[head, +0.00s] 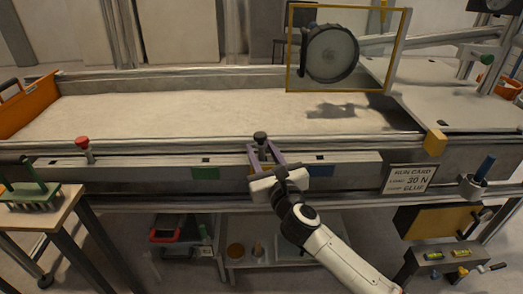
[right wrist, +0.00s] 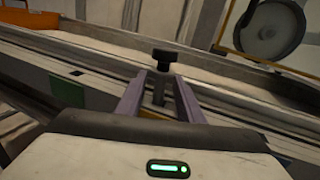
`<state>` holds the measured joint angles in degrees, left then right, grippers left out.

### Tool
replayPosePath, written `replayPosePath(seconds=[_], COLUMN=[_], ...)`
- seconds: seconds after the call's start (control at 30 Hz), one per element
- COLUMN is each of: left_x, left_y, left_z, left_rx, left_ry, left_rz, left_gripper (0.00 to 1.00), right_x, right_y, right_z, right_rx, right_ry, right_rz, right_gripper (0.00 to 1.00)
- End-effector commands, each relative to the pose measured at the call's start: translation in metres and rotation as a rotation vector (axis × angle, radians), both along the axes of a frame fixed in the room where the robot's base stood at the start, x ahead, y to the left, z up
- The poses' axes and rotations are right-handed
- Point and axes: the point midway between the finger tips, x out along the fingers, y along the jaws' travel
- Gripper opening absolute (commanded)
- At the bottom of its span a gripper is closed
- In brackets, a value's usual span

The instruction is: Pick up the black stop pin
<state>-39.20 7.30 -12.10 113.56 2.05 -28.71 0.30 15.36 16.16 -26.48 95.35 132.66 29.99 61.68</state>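The knob sits above the fingertips. The lower end of the stem is hidden by the gripper. My left gripper is not in view.
The sandbed (head: 190,112) lies behind the rail. A red-knobbed pin (head: 82,145) stands further left on the rail. A yellow-framed panel with a wheel (head: 330,53) rises behind. A run card (head: 411,179) and a blue-handled item (head: 486,166) are to the right.

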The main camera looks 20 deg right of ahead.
Motion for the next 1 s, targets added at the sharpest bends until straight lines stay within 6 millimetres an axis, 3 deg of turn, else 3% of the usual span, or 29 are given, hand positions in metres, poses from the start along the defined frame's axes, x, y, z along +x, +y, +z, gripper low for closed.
replayPosePath(seconds=[0.17, 0.37, 0.73, 1.0], left_x=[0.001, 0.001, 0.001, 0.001], left_y=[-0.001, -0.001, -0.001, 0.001], left_z=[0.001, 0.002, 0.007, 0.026], left_rx=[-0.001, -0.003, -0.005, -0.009], left_ry=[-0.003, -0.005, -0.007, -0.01], left_rz=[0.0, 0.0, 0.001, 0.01], left_gripper=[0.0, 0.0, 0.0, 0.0], right_x=[0.0, 0.0, 0.0, 0.0], right_y=[0.0, 0.0, 0.0, 0.0], right_z=[0.0, 0.0, 0.008, 0.061], right_rx=[0.0, 0.0, 0.0, 0.001], right_ry=[0.0, 0.0, -0.004, -0.006], right_rz=[0.001, 0.0, 0.001, 0.001], right_gripper=[0.32, 0.0, 0.0, 0.0])
